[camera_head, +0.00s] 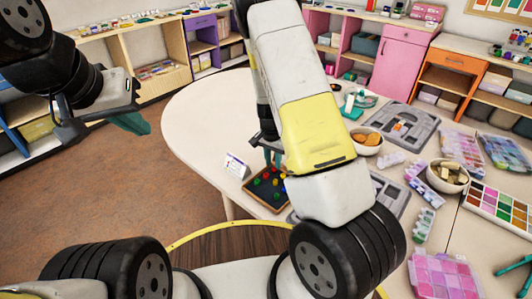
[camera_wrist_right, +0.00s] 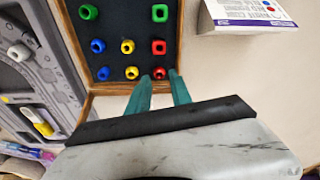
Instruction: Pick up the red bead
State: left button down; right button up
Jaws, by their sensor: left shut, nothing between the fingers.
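Red beads stand on a dark, wood-framed bead board (camera_wrist_right: 125,25) in the right wrist view. One red bead (camera_wrist_right: 159,73) is in the row nearest my gripper, another red bead (camera_wrist_right: 159,47) one row beyond. My right gripper (camera_wrist_right: 159,76) is open, its two teal fingertips on either side of the nearest red bead in the picture; I cannot tell whether they touch it. In the head view the right gripper (camera_head: 273,158) is over the board (camera_head: 256,195), partly hidden by my arm. My left gripper (camera_head: 132,123) is shut and empty, off the table at the left.
Blue (camera_wrist_right: 103,73), yellow (camera_wrist_right: 131,72) and green beads (camera_wrist_right: 88,12) share the board. A white card (camera_head: 236,166) stands beside it. A grey tray (camera_head: 400,128), bowls (camera_head: 367,140) and bead boxes (camera_head: 443,277) fill the table's right side. The table's left part is clear.

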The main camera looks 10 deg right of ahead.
aim_at(274, 170)
jog(key=shift+w+d+f, duration=0.1)
jog(key=shift+f, duration=1.3)
grip_shut()
